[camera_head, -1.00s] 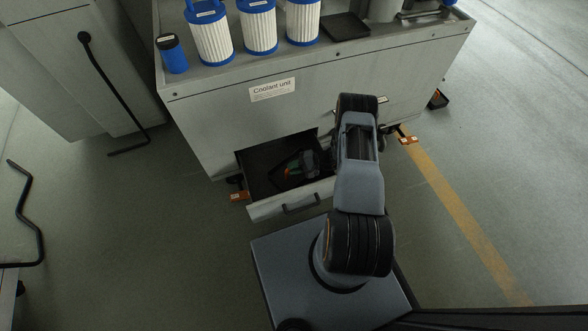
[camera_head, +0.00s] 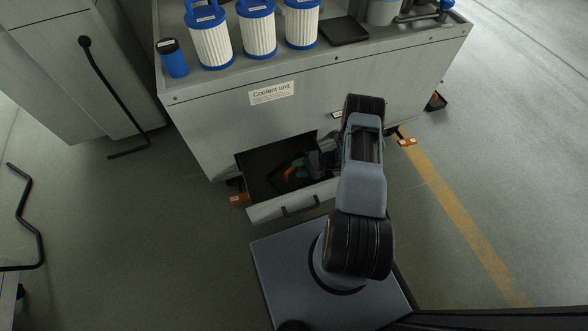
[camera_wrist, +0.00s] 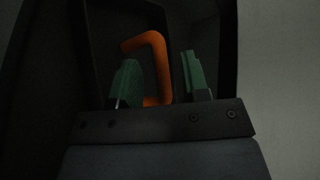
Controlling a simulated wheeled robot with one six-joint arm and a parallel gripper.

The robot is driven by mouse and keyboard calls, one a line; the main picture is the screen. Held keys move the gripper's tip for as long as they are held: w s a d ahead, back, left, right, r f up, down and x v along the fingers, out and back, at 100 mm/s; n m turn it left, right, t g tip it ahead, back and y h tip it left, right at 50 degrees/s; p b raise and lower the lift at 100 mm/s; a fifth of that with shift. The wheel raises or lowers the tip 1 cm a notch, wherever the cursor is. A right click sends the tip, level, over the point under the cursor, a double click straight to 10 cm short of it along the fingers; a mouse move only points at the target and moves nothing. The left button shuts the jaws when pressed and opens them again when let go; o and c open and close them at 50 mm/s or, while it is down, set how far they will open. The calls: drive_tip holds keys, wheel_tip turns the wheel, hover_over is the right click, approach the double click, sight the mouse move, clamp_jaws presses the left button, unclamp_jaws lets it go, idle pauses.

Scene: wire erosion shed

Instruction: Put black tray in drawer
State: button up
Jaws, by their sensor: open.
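The drawer (camera_head: 264,211) of the coolant unit is pulled open low in the unit's front. Inside it, in the head view, lies a black tray-like thing (camera_head: 279,181), hard to tell from the dark drawer floor. An orange handle (camera_wrist: 158,44) shows in the wrist view, with dark walls around it. My gripper (camera_wrist: 160,72) has its green fingers apart, one on each side of the handle. In the head view my gripper (camera_head: 299,166) is low inside the drawer opening, and my arm hides the drawer's right end.
The coolant unit (camera_head: 215,125) carries white-and-blue filters (camera_head: 258,32), a blue canister (camera_head: 172,58) and a flat black square tray (camera_head: 344,31) on top. A cabinet (camera_head: 65,65) stands at the left.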

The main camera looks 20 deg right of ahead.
drive_tip(key=p+v, duration=0.1)
drive_tip(key=v, duration=0.7)
wheel_tip(320, 180, up, 12)
drive_tip(key=w+a+n+g+h, duration=0.1)
drive_tip(key=w+n+g+h, duration=0.1)
drive_tip(key=n+g, duration=0.1)
drive_tip(key=s+a+r+n+g+h, duration=0.2)
drive_tip(key=a+r+h, duration=0.25)
drive_tip(key=r, duration=0.85)
drive_tip(key=s+a+r+n+t+h, duration=0.1)
drive_tip(key=s+a+r+h, duration=0.2)
drive_tip(key=s+r, duration=0.3)
drive_tip(key=s+a+r+n+t+h, duration=0.2)
drive_tip(key=s+a+r+h, duration=0.1)
drive_tip(key=s+r, duration=0.4)
drive_tip(key=shift+a+r+n+t, duration=0.3)
drive_tip(key=shift+a+r, duration=0.1)
drive_tip(key=shift+r, duration=0.05)
drive_tip(key=shift+r+p, duration=0.15)
drive_tip(key=shift+p, duration=0.2)
